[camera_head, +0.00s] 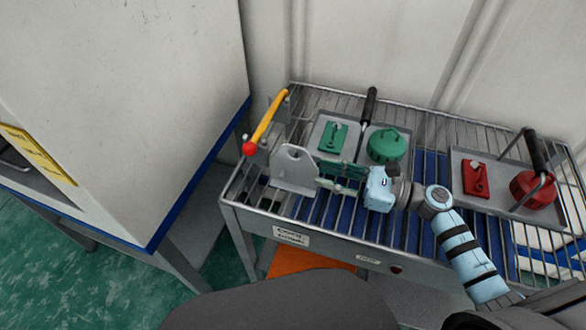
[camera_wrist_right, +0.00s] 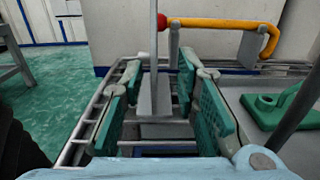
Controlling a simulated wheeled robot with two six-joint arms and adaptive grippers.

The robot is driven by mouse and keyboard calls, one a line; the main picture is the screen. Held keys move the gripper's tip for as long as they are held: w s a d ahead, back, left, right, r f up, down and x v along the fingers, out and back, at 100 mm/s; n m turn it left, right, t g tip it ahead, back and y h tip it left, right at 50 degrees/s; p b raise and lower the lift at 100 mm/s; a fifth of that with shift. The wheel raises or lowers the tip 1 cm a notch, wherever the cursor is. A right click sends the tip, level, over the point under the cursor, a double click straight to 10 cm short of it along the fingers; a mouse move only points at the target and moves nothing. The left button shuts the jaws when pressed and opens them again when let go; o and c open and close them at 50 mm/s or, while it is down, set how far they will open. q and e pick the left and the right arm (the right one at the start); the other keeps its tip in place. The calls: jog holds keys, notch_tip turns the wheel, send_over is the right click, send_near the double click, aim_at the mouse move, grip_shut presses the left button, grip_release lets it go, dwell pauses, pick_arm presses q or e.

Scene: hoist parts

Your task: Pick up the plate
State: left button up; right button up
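The plate (camera_head: 291,166) is a grey upright metal sheet with a rounded top and a small hole, near the left end of the rack table. In the right wrist view the plate (camera_wrist_right: 153,60) is seen edge-on, lined up with the gap between the fingers. My right gripper (camera_head: 326,177) reaches in from the right, its green fingertips at the plate's right edge. In the right wrist view the gripper (camera_wrist_right: 156,80) is open, with a gap on both sides of the plate. I cannot tell how far the plate is inside the fingers. My left gripper is not in view.
A yellow bar with a red knob (camera_head: 266,124) stands behind the plate. A grey tray (camera_head: 324,127) holds green parts; another tray (camera_head: 504,199) at the right holds red parts. A large white cabinet (camera_head: 120,100) stands left of the wire rack table (camera_head: 232,188).

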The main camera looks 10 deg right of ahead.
aim_at(294, 168)
jog(key=shift+w+a, duration=0.3)
jog(key=shift+a, duration=0.05)
jog(key=x, duration=0.2)
jog(key=p+x, duration=0.1)
jog(key=x, duration=0.1)
jog(key=shift+s+a, duration=0.25)
jog(key=shift+a, duration=0.05)
jog(key=shift+w+a+f, duration=0.15)
jog(key=shift+a, duration=0.25)
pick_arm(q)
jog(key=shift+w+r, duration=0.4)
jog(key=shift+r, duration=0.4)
pick_arm(e)
jog(key=shift+d, duration=0.1)
grip_shut()
